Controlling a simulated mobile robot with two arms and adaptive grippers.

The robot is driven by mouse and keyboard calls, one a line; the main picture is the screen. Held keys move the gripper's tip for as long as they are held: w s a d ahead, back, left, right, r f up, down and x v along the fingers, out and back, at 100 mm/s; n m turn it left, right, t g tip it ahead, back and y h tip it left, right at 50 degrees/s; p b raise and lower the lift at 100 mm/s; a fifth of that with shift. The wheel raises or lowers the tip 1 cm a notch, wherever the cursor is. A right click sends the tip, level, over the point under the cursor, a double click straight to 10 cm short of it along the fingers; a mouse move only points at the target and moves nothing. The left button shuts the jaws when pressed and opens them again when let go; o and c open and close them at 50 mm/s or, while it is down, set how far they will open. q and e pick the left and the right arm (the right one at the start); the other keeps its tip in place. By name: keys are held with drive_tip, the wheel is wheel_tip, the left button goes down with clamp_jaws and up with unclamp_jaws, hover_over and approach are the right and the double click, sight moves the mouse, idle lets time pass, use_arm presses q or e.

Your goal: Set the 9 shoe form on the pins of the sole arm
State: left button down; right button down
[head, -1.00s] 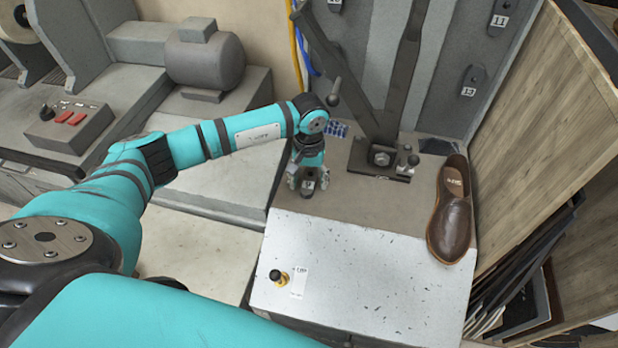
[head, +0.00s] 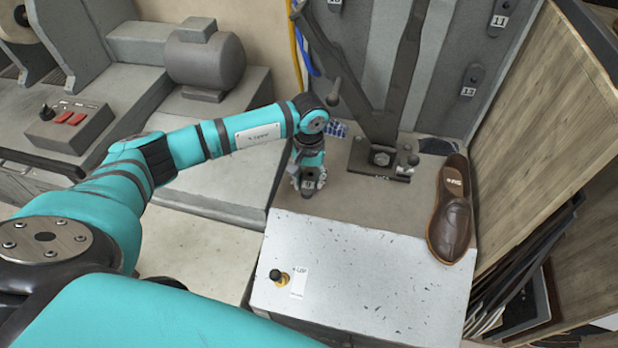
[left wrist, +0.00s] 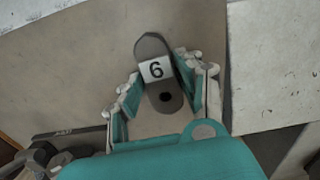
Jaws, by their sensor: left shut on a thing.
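A dark, rounded shoe form (left wrist: 165,98) with a white number label and a round hole shows in the left wrist view. The label reads as a 6 from this side, or a 9 upside down. My left gripper (left wrist: 163,85) is shut on it, one finger on each side. In the head view my left gripper (head: 308,178) points down over the near left part of the machine's top, with the form between its fingers. A dark upright arm (head: 401,75) on a base plate stands to the right; I cannot make out pins on it. My right gripper is not in view.
A brown shoe (head: 451,215) lies at the right of the machine top (head: 365,270). Forms numbered 11 (head: 498,18) and 13 (head: 472,80) hang on the grey back panel. A wooden board (head: 545,130) stands at the right. A black knob (head: 278,276) sits in front.

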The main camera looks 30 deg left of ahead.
use_arm(q)
drive_tip(key=shift+r, duration=0.15)
drive_tip(key=shift+r+p, duration=0.9)
drive_tip(key=shift+r, duration=1)
drive_tip(key=shift+s+r+p, duration=0.15)
drive_tip(key=shift+r+p, duration=0.2)
drive_tip(key=shift+s+d+r+p, duration=0.25)
drive_tip(key=shift+s+r+p, duration=0.65)
drive_tip(key=shift+r, duration=0.15)
drive_tip(key=shift+s+d+r+p, duration=0.2)
drive_tip(key=shift+s+r+p, duration=0.65)
drive_tip(key=shift+r, duration=0.15)
drive_tip(key=shift+s+d+r+p, duration=0.15)
drive_tip(key=shift+s+r+p, duration=0.25)
drive_tip(key=shift+s+r, duration=0.15)
drive_tip(key=shift+w, duration=0.1)
